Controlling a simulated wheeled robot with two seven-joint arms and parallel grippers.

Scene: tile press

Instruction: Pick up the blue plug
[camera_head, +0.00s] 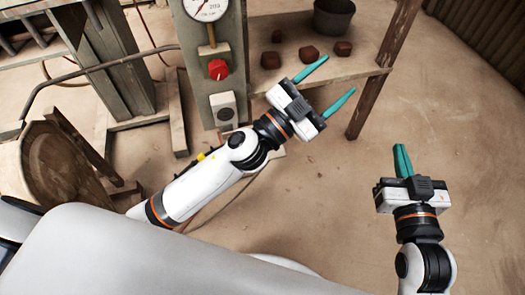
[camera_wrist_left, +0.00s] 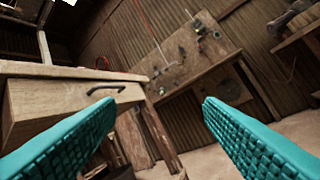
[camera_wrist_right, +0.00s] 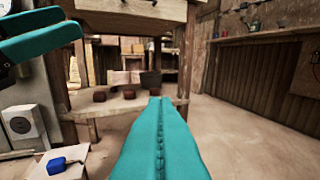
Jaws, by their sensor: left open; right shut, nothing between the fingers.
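The blue plug (camera_wrist_right: 57,164) shows at the lower left of the right wrist view, lying on a small light wooden surface (camera_wrist_right: 78,156). I cannot see the plug in the head view, where my left arm covers part of that area. My left gripper (camera_head: 338,75) is open and empty in front of the wooden shelf, its teal fingers spread apart. In the left wrist view it frames a drawer and a far workbench, with no plug between the fingers. My right gripper (camera_head: 401,148) is shut and empty over bare floor at the right, away from the plug.
A press post carries a gauge (camera_head: 206,6), a red button (camera_head: 217,69) and a pale switch box (camera_head: 223,107). Several brown blocks (camera_head: 309,54) and a dark bucket (camera_head: 333,16) stand on the wooden shelf (camera_head: 350,58). Floor at the right (camera_head: 470,120) is clear.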

